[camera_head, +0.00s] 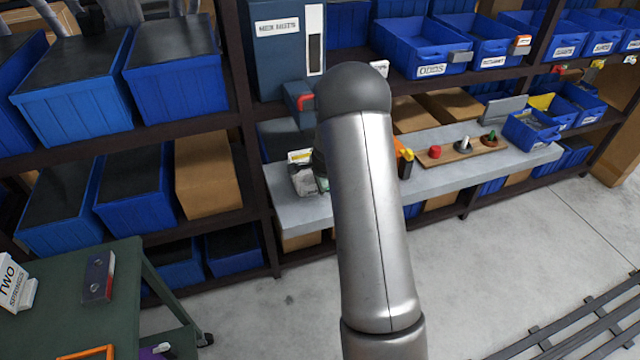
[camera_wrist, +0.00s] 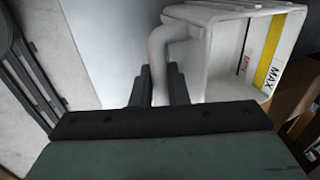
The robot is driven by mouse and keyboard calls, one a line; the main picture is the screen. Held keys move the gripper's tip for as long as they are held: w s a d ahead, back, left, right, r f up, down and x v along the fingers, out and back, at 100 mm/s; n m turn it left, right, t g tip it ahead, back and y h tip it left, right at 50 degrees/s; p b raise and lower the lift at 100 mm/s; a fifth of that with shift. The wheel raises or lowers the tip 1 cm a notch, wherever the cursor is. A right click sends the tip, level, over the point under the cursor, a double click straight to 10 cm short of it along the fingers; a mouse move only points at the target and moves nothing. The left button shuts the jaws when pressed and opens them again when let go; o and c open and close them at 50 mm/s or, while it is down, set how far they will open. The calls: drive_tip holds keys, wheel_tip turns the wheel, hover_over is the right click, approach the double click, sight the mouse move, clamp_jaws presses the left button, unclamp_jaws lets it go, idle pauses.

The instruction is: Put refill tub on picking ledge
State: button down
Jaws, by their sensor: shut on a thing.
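The refill tub (camera_wrist: 230,50) is a white open container with a side handle and a yellow, red and white label reading MAX. In the wrist view my gripper (camera_wrist: 160,88) is shut on its handle. In the head view my arm hides the gripper. A pale object with a light label (camera_head: 302,174), apparently this tub, shows just left of my arm, over the left end of the picking ledge (camera_head: 440,182). The ledge is a long light-grey slab at the front of the shelving. I cannot tell whether the tub touches it.
A wooden board (camera_head: 462,150) with several coloured knobs and an orange-yellow item (camera_head: 404,157) sit on the ledge right of my arm. A blue bin (camera_head: 530,130) stands at its right end. Shelf uprights and blue bins surround it. A green table (camera_head: 130,290) is at lower left.

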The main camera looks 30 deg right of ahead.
drive_tip(key=c, duration=1.4)
unclamp_jaws()
drive_tip(key=shift+r, duration=0.15)
drive_tip(key=b+v, duration=0.2)
drive_tip(key=v, duration=0.9)
drive_tip(key=s+a+r+n+g+y, duration=0.1)
drive_tip(key=s+a+r+n, duration=0.25)
drive_tip(key=s+a, duration=0.3)
drive_tip(key=s+a+r+n, duration=0.3)
drive_tip(key=s+a+n, duration=0.2)
drive_tip(key=s, duration=0.2)
drive_tip(key=s+a+n+g, duration=0.1)
drive_tip(key=s+a+n, duration=0.2)
drive_tip(key=s, duration=0.6)
drive_tip(key=s+a+n+g, duration=0.1)
drive_tip(key=s+a+n, duration=0.1)
drive_tip(key=s+n, duration=0.6)
drive_tip(key=shift+s+a+r+h, duration=0.3)
drive_tip(key=shift+s+a, duration=0.1)
